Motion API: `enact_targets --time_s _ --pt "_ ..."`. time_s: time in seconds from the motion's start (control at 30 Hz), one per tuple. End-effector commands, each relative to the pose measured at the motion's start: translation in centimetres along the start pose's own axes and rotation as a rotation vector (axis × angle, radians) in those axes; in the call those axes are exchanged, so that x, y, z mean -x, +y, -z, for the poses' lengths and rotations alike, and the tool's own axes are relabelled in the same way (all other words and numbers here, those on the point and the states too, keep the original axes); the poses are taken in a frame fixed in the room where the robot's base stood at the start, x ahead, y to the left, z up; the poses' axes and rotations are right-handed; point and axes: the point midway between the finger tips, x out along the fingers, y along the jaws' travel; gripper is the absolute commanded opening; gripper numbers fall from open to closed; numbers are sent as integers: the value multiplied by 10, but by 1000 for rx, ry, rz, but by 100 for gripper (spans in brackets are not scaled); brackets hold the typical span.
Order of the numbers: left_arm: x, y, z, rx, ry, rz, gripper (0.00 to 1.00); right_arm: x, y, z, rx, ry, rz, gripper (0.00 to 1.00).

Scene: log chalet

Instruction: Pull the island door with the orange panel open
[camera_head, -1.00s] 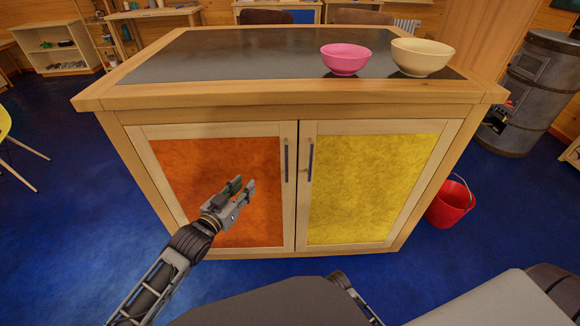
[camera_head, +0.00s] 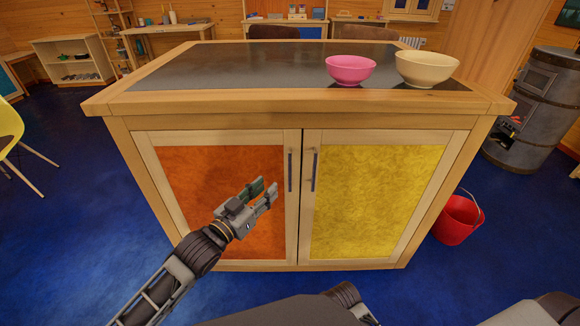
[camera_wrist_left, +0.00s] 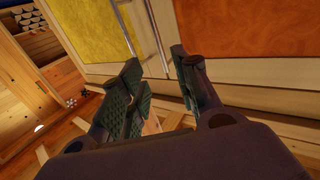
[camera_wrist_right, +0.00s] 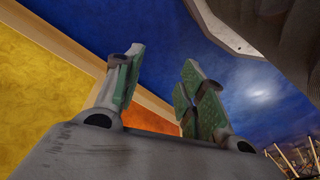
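The island door with the orange panel (camera_head: 215,170) is shut, flush beside the door with the yellow panel (camera_head: 365,195). Its dark vertical handle (camera_head: 290,171) is near its right edge. My left gripper (camera_head: 266,189) is in front of the orange panel, left of and a little below the handle. In the left wrist view its fingers (camera_wrist_left: 158,92) are apart with nothing between them; a handle bar (camera_wrist_left: 156,38) shows just beyond the gap. My right gripper (camera_wrist_right: 158,85) shows only in its wrist view, fingers apart and empty, with the yellow and orange panels to its left.
A pink bowl (camera_head: 350,71) and a cream bowl (camera_head: 427,69) stand on the dark island top (camera_head: 240,68). A red bucket (camera_head: 458,220) is on the blue floor right of the island. A grey stove (camera_head: 535,110) stands farther right.

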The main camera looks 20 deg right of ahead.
Motion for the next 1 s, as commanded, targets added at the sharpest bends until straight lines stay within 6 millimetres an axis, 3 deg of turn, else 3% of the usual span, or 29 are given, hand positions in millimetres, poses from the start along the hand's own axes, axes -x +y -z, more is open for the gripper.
enact_targets --time_s 1.0 --pt "-101 0 0 -1 1 -1 31 22 -6 10 3 52 14 40"
